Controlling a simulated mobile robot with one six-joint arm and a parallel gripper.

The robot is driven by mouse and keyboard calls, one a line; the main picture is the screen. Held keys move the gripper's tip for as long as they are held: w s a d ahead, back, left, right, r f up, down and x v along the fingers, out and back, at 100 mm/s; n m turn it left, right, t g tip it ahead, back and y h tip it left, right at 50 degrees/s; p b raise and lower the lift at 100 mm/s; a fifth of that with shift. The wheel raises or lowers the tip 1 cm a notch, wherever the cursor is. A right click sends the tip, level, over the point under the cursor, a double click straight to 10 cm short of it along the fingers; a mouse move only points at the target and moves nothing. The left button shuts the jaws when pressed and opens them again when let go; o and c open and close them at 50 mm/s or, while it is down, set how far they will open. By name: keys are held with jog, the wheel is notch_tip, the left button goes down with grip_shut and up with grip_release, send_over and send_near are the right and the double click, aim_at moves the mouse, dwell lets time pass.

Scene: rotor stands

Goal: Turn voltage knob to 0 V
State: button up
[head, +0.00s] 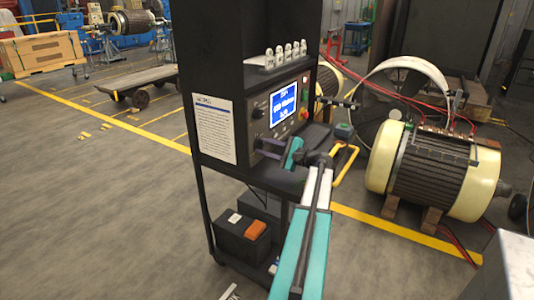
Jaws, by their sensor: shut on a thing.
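A black control cabinet stands in the middle of the head view, with a control panel (283,115) on its front. My gripper (259,146) reaches the lower left of this panel from the right and is shut on a knob there. The jaws mostly hide that knob, and its pointer and scale cannot be read. Another dark knob (258,112) shows above my gripper, left of the screen, and is free. The blue screen (284,106) is lit, but its text is too small to read surely.
A shelf ledge (318,140) juts out below the panel, close to my arm. A red button (304,115) is right of the screen. Small white-topped pieces (286,54) stand above it. A large motor (436,168) with red cables stands right.

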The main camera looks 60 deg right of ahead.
jog(key=n+b, duration=0.4)
jog(key=b, duration=0.1)
jog(key=n+b, duration=0.1)
jog(key=b, duration=0.1)
jog(key=shift+f+n, duration=0.25)
jog(key=shift+n, duration=0.15)
jog(key=n+b, duration=0.3)
jog(key=b, duration=0.1)
jog(key=shift+r, duration=0.15)
jog(key=shift+r+n, duration=0.1)
jog(key=shift+n, duration=0.3)
jog(key=o, duration=1)
jog(key=shift+o, duration=0.2)
jog(key=shift+s, duration=0.1)
jog(key=s, duration=1.3)
jog(key=shift+s+r, duration=0.2)
jog(key=shift+s, duration=0.1)
jog(key=shift+a, duration=0.1)
